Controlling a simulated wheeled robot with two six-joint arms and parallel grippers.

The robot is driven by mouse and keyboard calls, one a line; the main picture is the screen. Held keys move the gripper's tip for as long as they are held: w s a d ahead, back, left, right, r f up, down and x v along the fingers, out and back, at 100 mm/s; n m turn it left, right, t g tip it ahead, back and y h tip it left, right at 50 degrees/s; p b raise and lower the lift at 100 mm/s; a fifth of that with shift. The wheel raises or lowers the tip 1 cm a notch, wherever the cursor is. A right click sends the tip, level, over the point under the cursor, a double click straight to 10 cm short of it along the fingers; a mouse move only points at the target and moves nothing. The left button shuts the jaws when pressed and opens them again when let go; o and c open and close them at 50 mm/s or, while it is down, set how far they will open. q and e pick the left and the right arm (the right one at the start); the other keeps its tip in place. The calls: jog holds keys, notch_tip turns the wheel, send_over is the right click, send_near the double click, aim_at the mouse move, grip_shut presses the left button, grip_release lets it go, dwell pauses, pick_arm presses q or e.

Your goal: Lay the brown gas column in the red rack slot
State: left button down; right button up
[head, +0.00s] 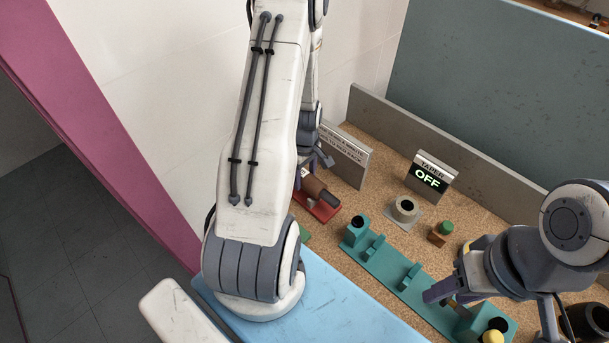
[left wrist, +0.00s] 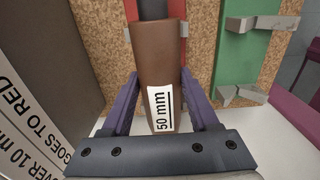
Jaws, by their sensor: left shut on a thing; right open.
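The brown gas column (head: 313,186) lies over the red rack (head: 322,211) in the head view, partly hidden by my left arm. In the left wrist view the brown column (left wrist: 160,55) carries a white "50 mm" label, and its dark rod points away from me. My left gripper (left wrist: 158,82) is shut on it, with a purple finger on each side. Red rack edges (left wrist: 130,50) show beside and beneath the column; whether it touches the slot I cannot tell. My right gripper (head: 447,296) is open at the near end of the teal fixture.
The teal fixture (head: 385,267) has upright brackets. A grey ring-shaped part (head: 405,209) and a green-topped button (head: 445,228) stand nearby. A green rack (left wrist: 233,65) is beside the red one.

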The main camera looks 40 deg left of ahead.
pick_arm(q)
jog(key=shift+f+b, duration=0.4)
jog(key=shift+f, duration=0.15)
jog(key=shift+c, duration=0.3)
grip_release()
notch_tip(320, 180, up, 11)
jog(key=shift+f+b, duration=0.2)
jog(key=shift+b, duration=0.25)
jog(key=shift+d, duration=0.1)
jog(key=s+d+r+m, duration=0.1)
jog(key=d+r+m, duration=0.4)
jog(key=d, duration=0.4)
jog(key=s+d+r+m, duration=0.1)
jog(key=d+r+m, duration=0.2)
jog(key=d+m, duration=0.5)
jog(key=s+d+r+m+h, duration=0.1)
jog(key=s+d+r+m, duration=0.3)
jog(key=s+d+m, duration=0.7)
jog(key=s+d, duration=0.2)
jog(key=s, duration=0.1)
jog(key=shift+s+d+r+m, duration=0.15)
jog(key=shift+s+d+m, duration=0.05)
jog(key=shift+m, duration=0.1)
